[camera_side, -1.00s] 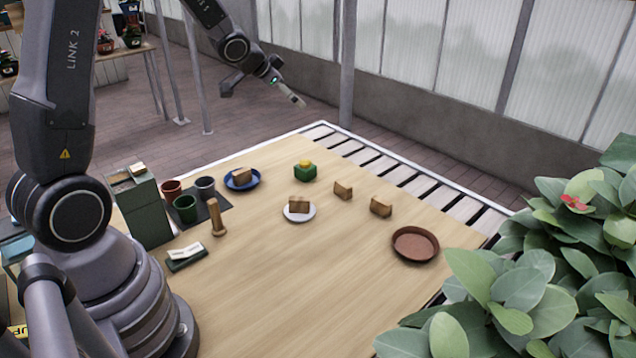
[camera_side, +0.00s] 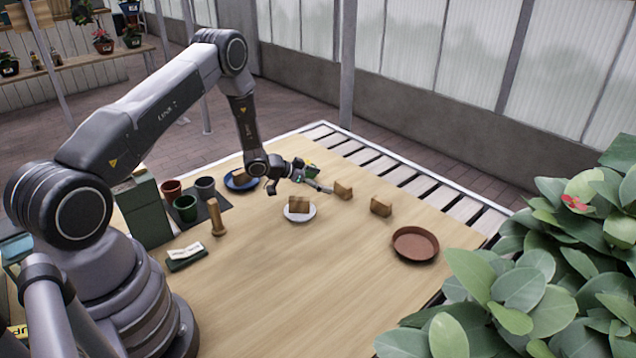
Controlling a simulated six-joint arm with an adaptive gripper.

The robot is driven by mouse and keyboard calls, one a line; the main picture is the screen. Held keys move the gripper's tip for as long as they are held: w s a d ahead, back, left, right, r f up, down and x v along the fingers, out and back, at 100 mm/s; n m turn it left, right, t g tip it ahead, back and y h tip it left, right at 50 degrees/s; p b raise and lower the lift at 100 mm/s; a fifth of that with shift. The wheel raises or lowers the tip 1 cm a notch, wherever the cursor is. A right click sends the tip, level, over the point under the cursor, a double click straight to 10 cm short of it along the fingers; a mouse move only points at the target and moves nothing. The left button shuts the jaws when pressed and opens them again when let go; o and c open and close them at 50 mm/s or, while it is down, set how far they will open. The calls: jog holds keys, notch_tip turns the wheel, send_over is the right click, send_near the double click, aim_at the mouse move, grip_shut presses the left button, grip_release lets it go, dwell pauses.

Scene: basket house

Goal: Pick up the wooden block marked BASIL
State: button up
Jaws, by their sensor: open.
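Several small wooden blocks are on the table, and I cannot read a marking on any of them, so I cannot tell which is BASIL. One block (camera_side: 299,204) sits on a white saucer (camera_side: 300,216). A second block (camera_side: 343,190) and a third block (camera_side: 381,206) stand on the bare wood to its right. Another block (camera_side: 240,175) is on a blue plate (camera_side: 236,186), partly hidden by my arm. My gripper (camera_side: 326,189) is open, low over the table, just left of the second block. I cannot tell whether they touch.
A brown round dish (camera_side: 415,244) is at the right. A wooden peg (camera_side: 217,218), a card on a green holder (camera_side: 187,257) and small pots (camera_side: 186,208) stand at the left. My wrist hides most of the green box with a yellow top. The table's front middle is clear.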

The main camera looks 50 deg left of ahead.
aim_at(340, 184)
jog(key=shift+a+x, duration=0.15)
jog(key=shift+x, duration=1.65)
jog(key=shift+a+x, duration=0.15)
jog(key=shift+x, duration=1.6)
jog(key=shift+w, duration=0.1)
jog(key=c, duration=1)
